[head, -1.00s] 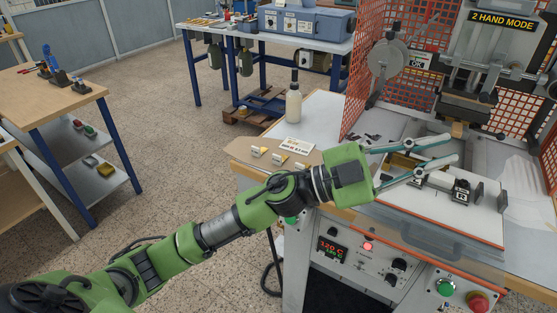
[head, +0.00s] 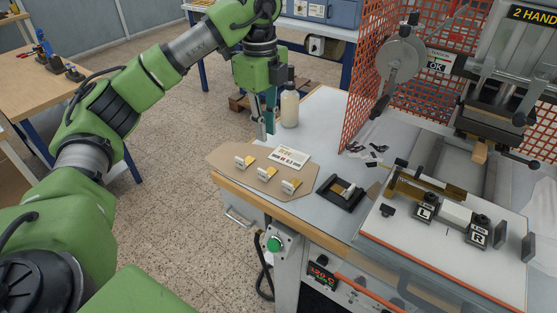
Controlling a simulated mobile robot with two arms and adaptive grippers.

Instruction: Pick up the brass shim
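Three small pale holders, each with a yellowish, brass-like piece, stand in a row on the tan board (head: 222,160): a left one (head: 243,162), a middle one (head: 266,173) and a right one (head: 291,186). I cannot tell which piece is the brass shim. A printed card (head: 289,157) lies behind them, too small to read. My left gripper (head: 265,134) points down above the back edge of the board, behind the holders and apart from them. Its two fingers look separate, with nothing visible between them. My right gripper is not in view.
A white bottle (head: 290,106) stands close to the right of my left gripper. A black tray (head: 332,197) lies right of the board.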

